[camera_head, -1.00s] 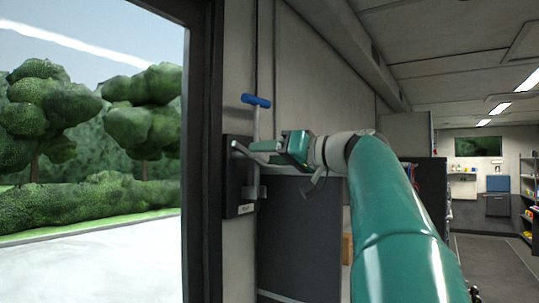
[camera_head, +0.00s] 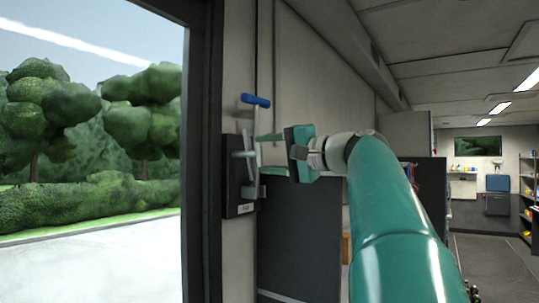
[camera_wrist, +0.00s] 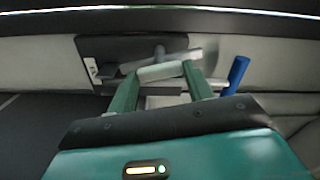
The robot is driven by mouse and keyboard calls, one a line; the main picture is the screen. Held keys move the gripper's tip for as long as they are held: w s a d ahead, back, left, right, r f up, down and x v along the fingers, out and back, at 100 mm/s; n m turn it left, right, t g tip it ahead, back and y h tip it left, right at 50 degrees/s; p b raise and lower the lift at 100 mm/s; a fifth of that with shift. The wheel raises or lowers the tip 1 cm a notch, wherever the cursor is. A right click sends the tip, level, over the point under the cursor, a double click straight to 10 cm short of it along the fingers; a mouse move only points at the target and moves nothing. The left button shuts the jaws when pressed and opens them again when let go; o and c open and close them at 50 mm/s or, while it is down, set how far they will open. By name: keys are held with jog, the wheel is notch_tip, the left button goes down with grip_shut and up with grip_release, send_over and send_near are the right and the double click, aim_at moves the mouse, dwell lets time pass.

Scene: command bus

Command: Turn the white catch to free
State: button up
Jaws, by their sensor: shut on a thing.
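The white catch (camera_wrist: 170,69) is a pale bar on a dark wall plate (camera_wrist: 100,48). In the wrist view my gripper (camera_wrist: 161,73) has its two green fingers closing in on the bar, one from each side, and is shut on it. In the head view the catch (camera_head: 243,154) shows as a short, nearly level pale bar on the plate (camera_head: 231,180). My gripper (camera_head: 264,138) reaches it from the right, its far fingertip partly hidden behind the upright rod. The exact contact is small and partly hidden.
A grey upright rod with a blue grip (camera_head: 256,100) stands close beside the catch; the blue grip (camera_wrist: 238,72) is just right of my fingers in the wrist view. A dark door frame (camera_head: 205,150) and window lie left. A dark panel (camera_head: 300,235) is below my gripper.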

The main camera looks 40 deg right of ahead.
jog(key=shift+m, duration=1.3)
jog(key=o, duration=1)
jog(key=shift+s, duration=0.1)
jog(key=v, duration=1.3)
jog(key=shift+s+d, duration=0.15)
jog(key=shift+s, duration=0.15)
